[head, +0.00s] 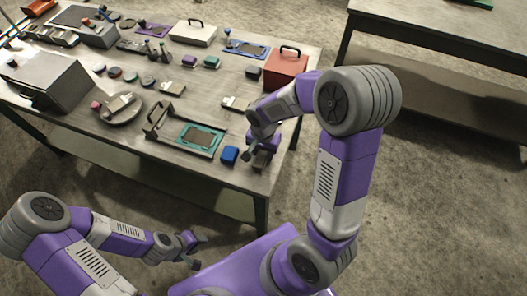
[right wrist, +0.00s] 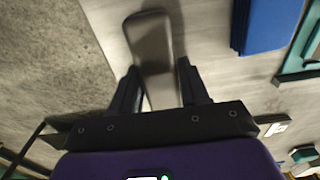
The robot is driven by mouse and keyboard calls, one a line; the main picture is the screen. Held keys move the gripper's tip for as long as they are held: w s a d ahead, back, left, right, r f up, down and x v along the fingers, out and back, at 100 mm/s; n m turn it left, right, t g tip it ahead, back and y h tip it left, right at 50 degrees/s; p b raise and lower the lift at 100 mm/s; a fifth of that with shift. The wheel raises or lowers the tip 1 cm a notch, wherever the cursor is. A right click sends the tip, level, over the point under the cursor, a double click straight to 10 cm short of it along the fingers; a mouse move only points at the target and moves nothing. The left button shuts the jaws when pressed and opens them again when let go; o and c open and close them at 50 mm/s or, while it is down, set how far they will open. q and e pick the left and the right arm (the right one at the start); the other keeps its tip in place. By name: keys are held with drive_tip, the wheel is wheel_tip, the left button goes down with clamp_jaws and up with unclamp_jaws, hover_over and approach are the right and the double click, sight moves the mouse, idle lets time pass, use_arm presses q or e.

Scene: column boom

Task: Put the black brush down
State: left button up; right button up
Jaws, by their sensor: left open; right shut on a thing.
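The black brush (right wrist: 152,35) is between the two fingers of my right gripper (right wrist: 158,82) in the right wrist view. Its dark, rounded end points away from the gripper, over the pale tabletop. In the head view my right gripper (head: 259,150) is low at the near right corner of the workbench (head: 215,112), and the brush (head: 262,160) shows as a small dark shape under it. Whether the brush touches the tabletop I cannot tell. My left gripper (head: 191,250) is open and empty, off the bench's front side.
A blue block (head: 229,155) lies just left of the brush, with a teal-framed tray (head: 197,137) beyond. A red box (head: 286,67) stands at the bench's right end. Several small tools and pucks crowd the back and left. The bench edge is close to my right gripper.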

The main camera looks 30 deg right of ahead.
sight(263, 152)
drive_tip(key=shift+r, duration=0.1)
drive_tip(key=o, duration=0.5)
drive_tip(key=shift+f, duration=0.2)
drive_tip(key=o, duration=0.4)
drive_tip(key=shift+o, duration=0.2)
drive_tip(key=shift+r, duration=0.2)
wheel_tip(263, 152, up, 12)
drive_tip(key=p, duration=0.3)
drive_tip(key=shift+s, duration=0.15)
